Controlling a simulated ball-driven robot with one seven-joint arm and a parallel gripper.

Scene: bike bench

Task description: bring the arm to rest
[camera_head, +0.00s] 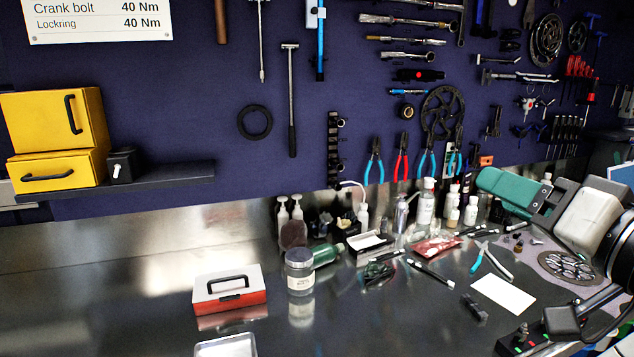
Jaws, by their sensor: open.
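My gripper is not clearly shown in the head view, and I make out no fingertips. Pale rounded blocks (588,220) with dark parts crowd the right edge. I cannot tell whether they belong to my arm.
The steel bench carries a red and white box (230,296), a lidded jar (299,272), a metal tray (226,346), several bottles (425,205) and a white card (503,295). Teal equipment (507,188) stands at right. A shelf (160,178) juts out at left. The bench's left is clear.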

